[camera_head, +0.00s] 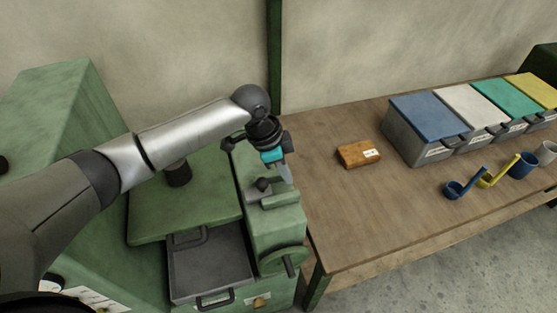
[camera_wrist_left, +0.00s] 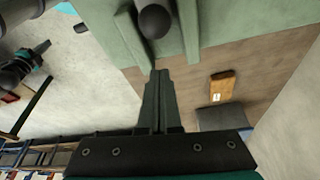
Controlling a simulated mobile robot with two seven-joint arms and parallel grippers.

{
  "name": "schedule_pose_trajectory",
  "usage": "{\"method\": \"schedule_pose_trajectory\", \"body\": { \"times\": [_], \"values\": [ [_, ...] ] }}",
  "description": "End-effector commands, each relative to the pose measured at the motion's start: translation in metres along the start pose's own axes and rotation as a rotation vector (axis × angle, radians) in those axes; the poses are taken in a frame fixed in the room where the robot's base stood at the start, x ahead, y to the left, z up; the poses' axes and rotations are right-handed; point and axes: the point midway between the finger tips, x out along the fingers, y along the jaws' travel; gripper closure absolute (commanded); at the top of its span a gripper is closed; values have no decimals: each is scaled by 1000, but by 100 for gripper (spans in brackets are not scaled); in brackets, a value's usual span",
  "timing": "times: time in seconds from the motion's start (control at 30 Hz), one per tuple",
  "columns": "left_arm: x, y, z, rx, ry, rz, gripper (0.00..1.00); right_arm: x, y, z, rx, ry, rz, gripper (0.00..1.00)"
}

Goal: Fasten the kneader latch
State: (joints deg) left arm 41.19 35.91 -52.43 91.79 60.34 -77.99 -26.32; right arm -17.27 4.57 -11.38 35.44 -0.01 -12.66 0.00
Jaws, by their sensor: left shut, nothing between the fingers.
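The green kneader (camera_head: 185,205) stands at the left. On its right-hand block (camera_head: 285,221) is a small latch part with a dark ball knob (camera_head: 263,184). The knob also shows near the top of the left wrist view (camera_wrist_left: 154,21), between green rails. My left gripper (camera_head: 286,177) points down just to the right of the knob, over the block. In the left wrist view its fingers (camera_wrist_left: 160,75) are together and empty, with the tips apart from the knob in the picture. Whether they touch a rail, I cannot tell. A dark arm end with a teal band (camera_wrist_left: 35,62), seemingly my right gripper, is small there.
A grey drawer-like tray (camera_head: 210,266) and a green handwheel (camera_head: 284,261) are on the kneader's front. The wooden table (camera_head: 345,220) holds an orange-brown block (camera_head: 359,154), several lidded bins (camera_head: 417,142) and scoops (camera_head: 462,187). The near table area is clear.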

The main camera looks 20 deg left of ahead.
Motion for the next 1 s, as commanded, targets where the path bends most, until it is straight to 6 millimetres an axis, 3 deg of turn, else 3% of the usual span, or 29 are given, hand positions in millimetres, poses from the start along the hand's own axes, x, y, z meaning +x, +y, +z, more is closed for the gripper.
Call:
{"method": "schedule_pose_trajectory", "body": {
  "times": [0.1, 0.2, 0.4, 0.87, 1.0],
  "values": [
    [26, 1, 2, -1, -3, 2, 100, 2, 0, -1, 0, 3, 0, 100],
    [11, 0, 17, -1, -4, -2, 100, -5, 1, -3, -1, 4, 1, 100],
    [3, 0, 32, 1, -3, -1, 100, -9, 2, -4, -2, 6, 2, 100],
    [1, 1, 36, 0, -1, 0, 100, -10, 2, -4, -3, 6, 2, 100],
    [-2, 8, 46, -3, -4, -1, 100, -19, 1, -3, -3, 4, 1, 100]
  ]
}}
